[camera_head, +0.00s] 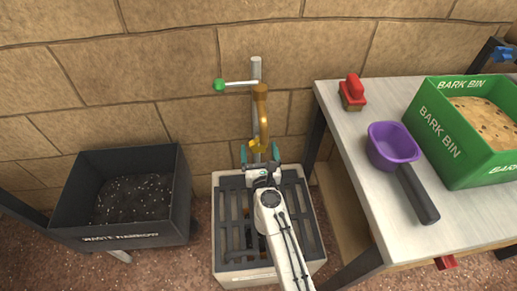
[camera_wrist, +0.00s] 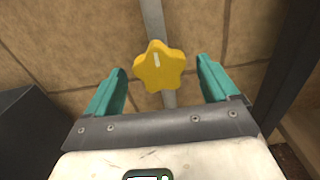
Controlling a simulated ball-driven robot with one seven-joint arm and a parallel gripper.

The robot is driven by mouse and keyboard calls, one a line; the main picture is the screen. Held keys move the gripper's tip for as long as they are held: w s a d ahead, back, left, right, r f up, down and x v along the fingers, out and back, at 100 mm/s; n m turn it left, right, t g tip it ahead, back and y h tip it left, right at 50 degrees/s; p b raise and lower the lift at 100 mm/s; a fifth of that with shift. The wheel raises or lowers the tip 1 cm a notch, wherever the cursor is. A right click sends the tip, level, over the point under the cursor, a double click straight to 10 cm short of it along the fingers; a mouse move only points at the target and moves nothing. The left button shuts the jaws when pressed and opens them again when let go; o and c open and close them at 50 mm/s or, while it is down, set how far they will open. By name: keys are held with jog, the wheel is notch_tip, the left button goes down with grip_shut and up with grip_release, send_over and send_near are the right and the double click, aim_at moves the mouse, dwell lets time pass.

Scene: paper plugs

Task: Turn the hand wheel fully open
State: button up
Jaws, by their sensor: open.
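The hand wheel (camera_wrist: 160,67) is a yellow, star-shaped knob with a pale mark near its top. It sits on a grey upright pipe against the stone wall. It also shows in the head view (camera_head: 256,147), just below a brass spout (camera_head: 263,112). My gripper (camera_head: 261,155) is open, its two teal fingers apart. In the wrist view my gripper (camera_wrist: 163,85) has one finger on either side of the wheel, with gaps between. The wheel lies a little left of centre between the fingers. I cannot tell how deep the wheel sits between them.
A lever with a green knob (camera_head: 219,85) sticks out left of the pipe. A slatted grey drain box (camera_head: 231,267) stands below. A black waste bin (camera_head: 182,200) is at left. At right, a table (camera_head: 352,150) holds a purple scoop (camera_head: 393,146), red brush (camera_head: 353,91) and green bark bin (camera_head: 440,137).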

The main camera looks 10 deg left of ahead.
jog(key=shift+b+x, duration=0.35)
jog(key=shift+x, duration=0.85)
jog(key=c, duration=1)
jog(key=shift+o, duration=0.2)
